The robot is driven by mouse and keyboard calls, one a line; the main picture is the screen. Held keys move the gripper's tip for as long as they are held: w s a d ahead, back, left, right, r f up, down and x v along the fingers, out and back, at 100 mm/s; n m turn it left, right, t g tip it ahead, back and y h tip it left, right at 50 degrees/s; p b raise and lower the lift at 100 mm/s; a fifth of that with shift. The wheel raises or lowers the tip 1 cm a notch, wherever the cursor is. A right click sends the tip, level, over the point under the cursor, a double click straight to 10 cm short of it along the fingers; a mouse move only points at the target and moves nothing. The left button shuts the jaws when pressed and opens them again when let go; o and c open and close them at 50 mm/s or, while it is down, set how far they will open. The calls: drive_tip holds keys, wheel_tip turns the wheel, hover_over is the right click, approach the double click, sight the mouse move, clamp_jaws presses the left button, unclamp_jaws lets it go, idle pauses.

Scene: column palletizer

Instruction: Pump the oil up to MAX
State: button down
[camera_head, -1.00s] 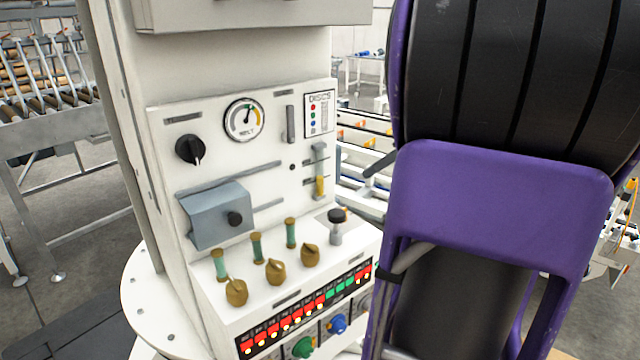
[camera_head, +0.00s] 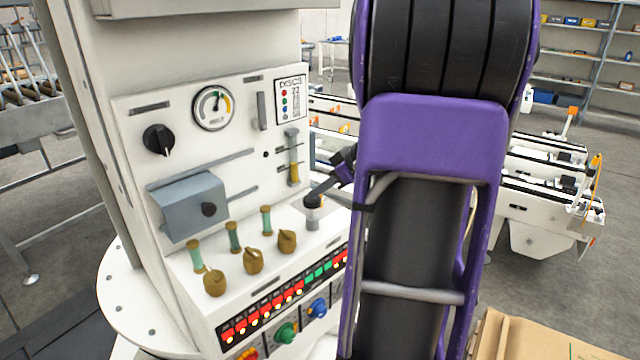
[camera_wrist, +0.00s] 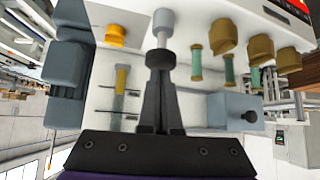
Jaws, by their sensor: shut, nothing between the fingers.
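The oil pump is a grey post (camera_head: 312,219) with a black knob, standing upright on the console's sloped ledge. My gripper (camera_head: 317,192) is shut, its fingertips at the top of the knob. In the wrist view, which is upside down, the gripper (camera_wrist: 161,82) is right against or just short of the black knob (camera_wrist: 160,58); I cannot tell if they touch. The oil sight gauge (camera_head: 294,173) on the panel holds amber oil in its lower part, around the lower of two marks. The gauge also shows in the wrist view (camera_wrist: 122,78).
Several brass valves (camera_head: 254,260) with green tubes stand left of the pump. A blue-grey box (camera_head: 188,205), a round dial (camera_head: 213,108) and a black rotary switch (camera_head: 158,139) are on the panel. A conveyor (camera_head: 545,190) lies behind my arm, with a cardboard box (camera_head: 515,335) lower right.

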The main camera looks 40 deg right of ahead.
sight(319, 202)
drive_tip(key=shift+f, duration=0.1)
wheel_tip(319, 202, down, 3)
drive_tip(key=b, duration=0.5)
drive_tip(key=shift+f, duration=0.1)
